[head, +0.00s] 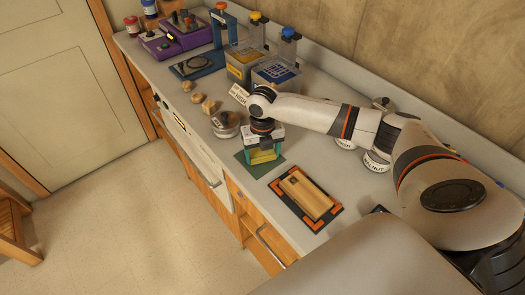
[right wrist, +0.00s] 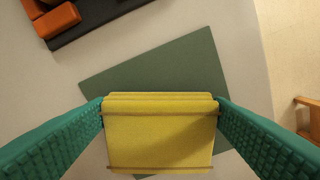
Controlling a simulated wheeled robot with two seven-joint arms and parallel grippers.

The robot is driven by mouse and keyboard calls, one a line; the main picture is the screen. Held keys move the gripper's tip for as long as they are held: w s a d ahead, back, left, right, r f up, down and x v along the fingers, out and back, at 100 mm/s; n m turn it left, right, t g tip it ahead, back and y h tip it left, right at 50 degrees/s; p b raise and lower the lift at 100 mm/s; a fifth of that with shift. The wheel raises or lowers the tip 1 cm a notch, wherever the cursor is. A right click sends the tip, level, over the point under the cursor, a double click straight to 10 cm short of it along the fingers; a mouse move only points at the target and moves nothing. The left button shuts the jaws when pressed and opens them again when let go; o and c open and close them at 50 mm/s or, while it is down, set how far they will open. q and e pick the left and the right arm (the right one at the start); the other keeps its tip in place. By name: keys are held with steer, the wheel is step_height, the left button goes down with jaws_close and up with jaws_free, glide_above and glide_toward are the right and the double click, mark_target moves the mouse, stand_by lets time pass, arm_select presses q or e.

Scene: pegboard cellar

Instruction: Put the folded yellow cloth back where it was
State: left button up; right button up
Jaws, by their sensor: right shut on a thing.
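My right gripper (head: 264,151) is shut on the folded yellow cloth (head: 262,157), over the dark green mat (head: 246,170) on the counter. In the right wrist view, the cloth (right wrist: 160,138) sits between the two green fingers, pressed from both sides. The green mat (right wrist: 150,72) shows beneath and beyond it, turned at an angle to the cloth. I cannot tell whether the cloth touches the mat. My left gripper is not in view.
A wooden block (head: 308,195) lies on a black tray with orange corners (head: 334,210), nearer me. A bowl (head: 225,131) and several brown lumps (head: 209,105) stand beyond the mat. Clear bins (head: 277,76) stand at the wall. The counter's front edge is close to the mat.

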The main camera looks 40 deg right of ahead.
mark_target(262, 156)
steer(key=shift+f, duration=0.15)
steer(key=o, duration=0.9)
step_height(262, 156, up, 12)
steer(key=shift+r+b, duration=0.25)
steer(key=shift+b, duration=0.75)
steer(key=shift+s+a+f, duration=0.1)
steer(key=shift+f, duration=0.05)
